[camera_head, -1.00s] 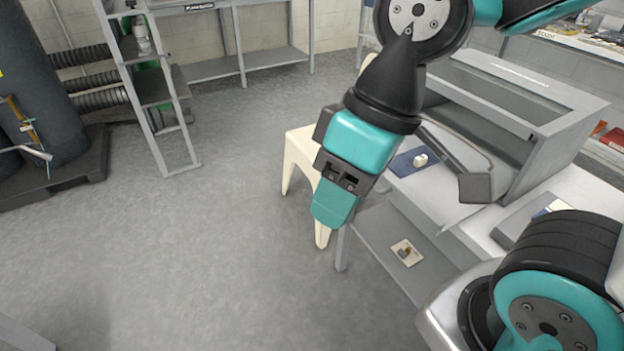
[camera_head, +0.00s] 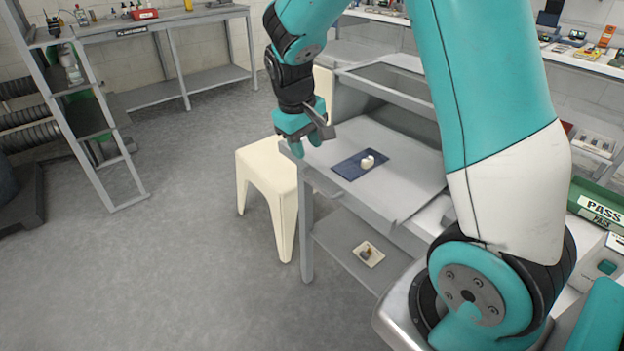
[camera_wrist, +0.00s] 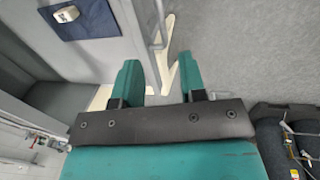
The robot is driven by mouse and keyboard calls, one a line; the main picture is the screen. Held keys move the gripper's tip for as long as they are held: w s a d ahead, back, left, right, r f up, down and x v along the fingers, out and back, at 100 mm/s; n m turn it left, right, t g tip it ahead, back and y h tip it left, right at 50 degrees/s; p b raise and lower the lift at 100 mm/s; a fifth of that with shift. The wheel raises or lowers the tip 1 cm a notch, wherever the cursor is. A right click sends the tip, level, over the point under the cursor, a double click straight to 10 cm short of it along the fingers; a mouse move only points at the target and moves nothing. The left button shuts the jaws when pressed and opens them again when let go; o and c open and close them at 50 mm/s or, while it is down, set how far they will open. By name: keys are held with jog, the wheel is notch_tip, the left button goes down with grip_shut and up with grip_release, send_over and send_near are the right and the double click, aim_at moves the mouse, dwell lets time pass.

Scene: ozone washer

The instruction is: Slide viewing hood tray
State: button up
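The grey viewing hood (camera_head: 385,80) stands on the bench in the head view. Its flat grey tray (camera_head: 400,190) bears a dark blue mat (camera_head: 345,171) with a small white object (camera_head: 367,162) on it. The mat also shows at the top left of the wrist view (camera_wrist: 98,27). My gripper (camera_head: 303,145) is at the tray's left edge. In the wrist view my gripper (camera_wrist: 160,80) has its two teal fingers apart, with nothing held between them. A thin metal bar (camera_wrist: 160,22) lies beyond the gap, beside the tray edge. Contact cannot be told.
A cream stool (camera_head: 268,185) stands close to the bench's left side. A lower shelf (camera_head: 345,238) holds a small tray with an item (camera_head: 368,254). A green PASS bin (camera_head: 597,208) is at the right.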

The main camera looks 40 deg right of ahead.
aim_at(313, 183)
jog(key=f, duration=0.3)
jog(key=d+f, duration=0.1)
jog(key=f, duration=0.3)
jog(key=d+f, duration=0.1)
jog(key=f, duration=0.2)
jog(key=shift+f, duration=0.25)
grip_shut()
